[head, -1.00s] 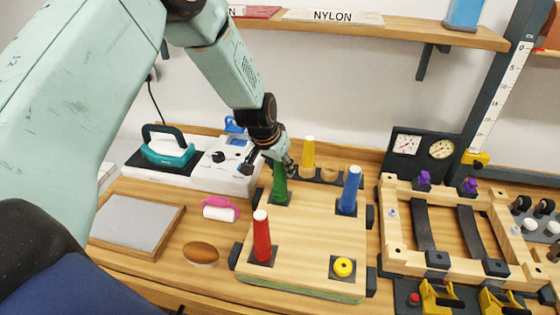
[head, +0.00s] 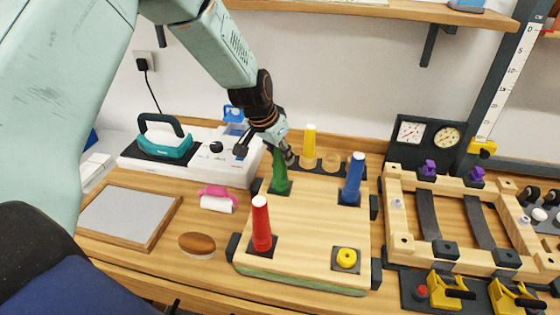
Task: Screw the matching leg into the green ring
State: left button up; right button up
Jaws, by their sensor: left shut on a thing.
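A green tapered leg (head: 280,178) stands upright at the back left corner of the wooden board (head: 310,215), on a dark square plate. The green ring itself cannot be made out under it. My left gripper (head: 281,150) comes down from above and is shut on the top of the green leg, hiding its upper end. A red leg (head: 261,225) stands at the front left corner and a blue leg (head: 352,180) at the back right. A yellow ring (head: 346,258) at the front right corner holds no leg. My right gripper is out of view.
A yellow leg (head: 309,145) stands in the rack behind the board, close to my left gripper. A white device (head: 225,160) and a teal iron (head: 165,142) are to the left. A wooden frame (head: 398,220) with clamps is to the right.

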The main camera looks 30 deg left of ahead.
pick_arm(q)
jog(key=shift+f+m+g+h+b, duration=0.15)
jog(key=shift+m+h+b, duration=0.2)
jog(key=shift+m+b, duration=1)
jog(key=shift+f+m+g+h+b, duration=0.15)
jog(key=shift+m+h+b, duration=0.35)
jog(key=shift+b, duration=1.4)
jog(key=shift+r+m+b, duration=0.1)
jog(key=shift+m+b, duration=0.7)
jog(key=shift+m, duration=0.25)
jog(key=m+g+h, duration=0.1)
jog(key=m, duration=0.2)
jog(key=shift+r+b, duration=0.1)
jog(key=shift+b, duration=0.25)
jog(key=shift+m+g+h, duration=0.25)
jog(key=shift+m+g, duration=0.35)
jog(key=shift+m, duration=0.6)
jog(key=m+g, duration=0.1)
jog(key=m, duration=0.1)
jog(key=shift+m, duration=0.3)
jog(key=o, duration=0.9)
jog(key=shift+p, duration=0.3)
